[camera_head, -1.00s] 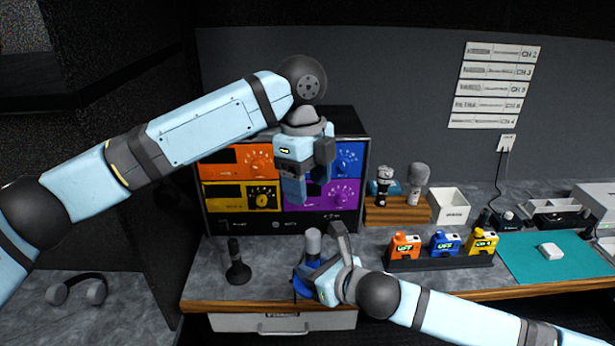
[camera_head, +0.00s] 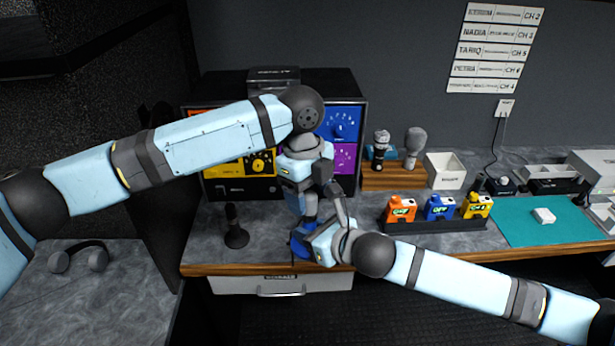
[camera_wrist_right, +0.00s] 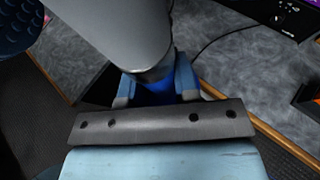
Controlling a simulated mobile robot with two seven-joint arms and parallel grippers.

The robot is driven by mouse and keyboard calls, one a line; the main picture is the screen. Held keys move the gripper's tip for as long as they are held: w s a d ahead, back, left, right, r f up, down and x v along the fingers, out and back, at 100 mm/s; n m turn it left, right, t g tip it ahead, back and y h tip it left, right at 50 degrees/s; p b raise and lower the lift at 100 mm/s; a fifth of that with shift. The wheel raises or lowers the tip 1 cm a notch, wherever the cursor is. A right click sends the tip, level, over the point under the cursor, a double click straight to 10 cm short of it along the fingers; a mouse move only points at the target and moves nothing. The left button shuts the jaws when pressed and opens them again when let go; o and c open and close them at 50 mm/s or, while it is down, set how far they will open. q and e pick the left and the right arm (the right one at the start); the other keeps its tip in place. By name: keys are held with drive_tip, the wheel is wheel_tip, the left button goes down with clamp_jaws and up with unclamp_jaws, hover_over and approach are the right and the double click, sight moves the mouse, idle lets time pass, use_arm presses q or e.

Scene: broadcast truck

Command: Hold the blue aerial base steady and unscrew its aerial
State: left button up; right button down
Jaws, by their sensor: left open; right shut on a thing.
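The blue aerial base (camera_head: 301,246) stands at the front edge of the counter, partly covered by my right gripper (camera_head: 312,242). The right gripper is shut on it; in the right wrist view the blue base (camera_wrist_right: 157,93) shows between the two fingers. A thick grey shape that looks like the aerial (camera_wrist_right: 115,30) rises from the base toward that camera. My left gripper (camera_head: 305,212) is open and points down just above the base, at the aerial. In the head view it mostly hides the aerial, so I cannot tell whether its fingers touch it.
A dark aerial-like stand (camera_head: 235,228) stands to the left on the counter. Rack units (camera_head: 343,122) are behind my left arm. To the right are a charger strip (camera_head: 434,226) with coloured packs, a wooden block (camera_head: 395,178) with microphones, and a white box (camera_head: 445,170).

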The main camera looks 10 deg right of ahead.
use_arm(q)
drive_tip(key=shift+f, duration=0.2)
drive_tip(key=shift+c, duration=0.2)
drive_tip(key=c, duration=1.1)
drive_tip(key=shift+o, duration=0.2)
drive_tip(key=n, duration=0.5)
drive_tip(key=shift+s+n, duration=0.1)
drive_tip(key=shift+n, duration=0.3)
drive_tip(key=n+t, duration=0.1)
drive_tip(key=n, duration=0.3)
drive_tip(key=o, duration=1)
drive_tip(key=shift+r, duration=0.1)
